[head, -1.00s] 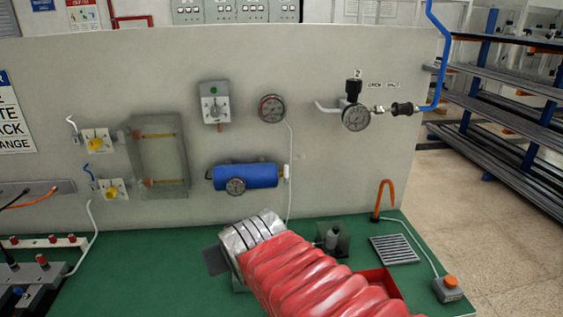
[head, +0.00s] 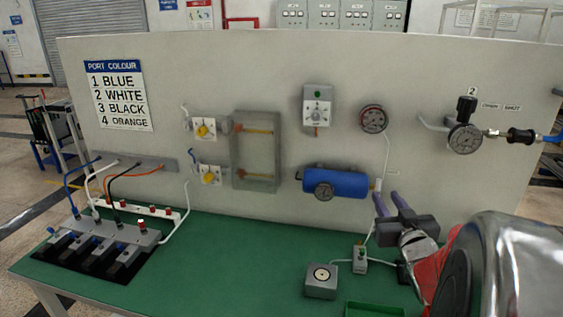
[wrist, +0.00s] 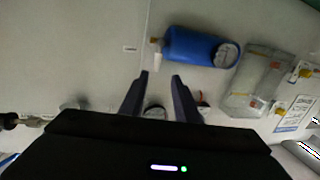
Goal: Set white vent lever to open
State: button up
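A small white upright piece (head: 378,185) sits at the right end of the blue tank (head: 336,182) on the grey panel; it is probably the vent lever, but its setting is too small to read. My gripper (head: 387,194) is open and empty, fingers pointing up towards the panel just below right of the tank's end. Its parted fingers show in the wrist view (wrist: 160,75).
A grey box with a dial (head: 321,281) stands on the green bench (head: 230,270). The bench's middle left is clear.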

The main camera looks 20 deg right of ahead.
aim_at(377, 189)
jog(key=shift+s+d+r+t, duration=0.1)
jog(key=shift+s+d+t, duration=0.2)
jog(key=shift+d, duration=0.1)
jog(key=shift+w, duration=0.1)
jog(key=x, duration=1.3)
jog(key=shift+w+d, duration=0.1)
jog(key=shift+w, duration=0.25)
grip_shut()
